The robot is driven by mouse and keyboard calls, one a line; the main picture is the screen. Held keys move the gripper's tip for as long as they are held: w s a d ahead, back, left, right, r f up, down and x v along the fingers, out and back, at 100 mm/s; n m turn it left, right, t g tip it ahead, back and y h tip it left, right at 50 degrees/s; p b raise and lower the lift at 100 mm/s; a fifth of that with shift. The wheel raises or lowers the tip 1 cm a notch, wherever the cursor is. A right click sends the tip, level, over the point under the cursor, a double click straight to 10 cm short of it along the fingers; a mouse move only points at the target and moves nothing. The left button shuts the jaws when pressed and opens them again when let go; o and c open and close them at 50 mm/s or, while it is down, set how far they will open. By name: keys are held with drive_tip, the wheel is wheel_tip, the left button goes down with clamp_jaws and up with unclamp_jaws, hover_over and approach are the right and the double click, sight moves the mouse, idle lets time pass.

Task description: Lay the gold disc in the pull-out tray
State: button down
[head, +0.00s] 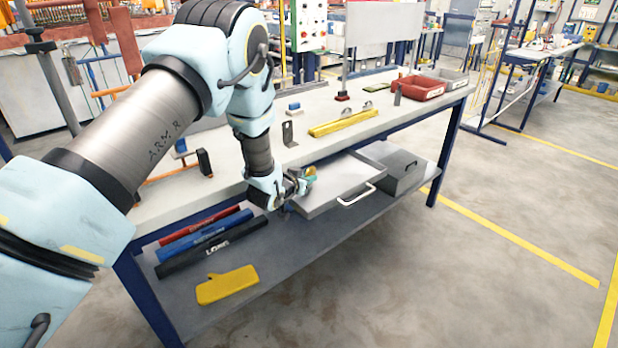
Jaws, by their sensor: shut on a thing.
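My gripper (303,179) is at the left edge of the pull-out tray (342,178), under the front edge of the bench. It is shut on a small gold thing (311,172), which looks like the gold disc; a green patch shows beside it. The disc is small here and partly hidden by the fingers. It is held at the tray's left side; I cannot tell how high above the tray it is. The tray is pale, shallow and drawn out, with a handle (357,194) at its front. The visible part of its floor looks bare.
A grey lidded box (403,172) is right of the tray. A yellow rack (343,122) with round pieces and an upright metal bracket (290,133) stand on the bench above. A red bin (415,88) is farther right. The lower shelf holds several long boxes and a yellow glove (227,284).

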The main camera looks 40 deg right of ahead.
drive_tip(key=shift+f, duration=0.35)
drive_tip(key=shift+f, duration=0.1)
drive_tip(key=c, duration=1)
unclamp_jaws()
drive_tip(key=shift+s+a, duration=0.1)
drive_tip(key=shift+a, duration=0.25)
drive_tip(key=b+v, duration=0.3)
drive_tip(key=v, duration=0.8)
drive_tip(key=shift+r, duration=0.25)
